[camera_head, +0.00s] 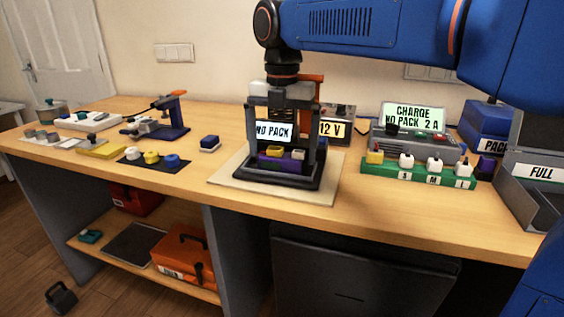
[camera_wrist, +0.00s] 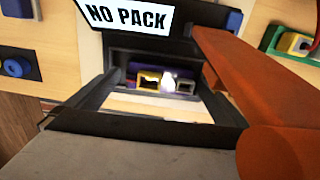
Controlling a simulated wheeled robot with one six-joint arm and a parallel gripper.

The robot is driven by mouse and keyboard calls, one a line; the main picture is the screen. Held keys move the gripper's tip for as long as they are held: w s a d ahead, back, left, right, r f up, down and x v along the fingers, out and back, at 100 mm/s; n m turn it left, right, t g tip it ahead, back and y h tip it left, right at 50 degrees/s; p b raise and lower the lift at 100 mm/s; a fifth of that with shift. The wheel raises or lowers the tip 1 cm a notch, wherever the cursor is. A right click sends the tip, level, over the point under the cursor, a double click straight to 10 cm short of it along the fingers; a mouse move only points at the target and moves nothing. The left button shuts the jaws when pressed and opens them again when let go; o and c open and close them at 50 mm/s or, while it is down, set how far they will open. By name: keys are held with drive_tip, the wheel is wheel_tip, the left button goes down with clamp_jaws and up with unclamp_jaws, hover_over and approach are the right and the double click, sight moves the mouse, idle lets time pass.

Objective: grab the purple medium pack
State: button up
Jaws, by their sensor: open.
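A purple block (camera_head: 268,163) sits low in the dark stand under the NO PACK display (camera_head: 273,132). Yellow and pale sockets show on it. In the wrist view the purple block (camera_wrist: 146,71) lies in a dark slot beyond the fingertips. I cannot tell its size. Another purple piece (camera_head: 486,167) shows at the right by the blue bin, partly hidden.
The stand is on a pale board (camera_head: 225,183). An orange lever (camera_wrist: 245,75) rises close at the right of my gripper. A green socket strip (camera_head: 417,174) and charger (camera_head: 413,118) stand right, beside a grey FULL bin (camera_head: 540,171).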

drive_tip(key=shift+f, duration=0.7)
drive_tip(key=shift+r, duration=0.1)
drive_tip(key=c, duration=1.5)
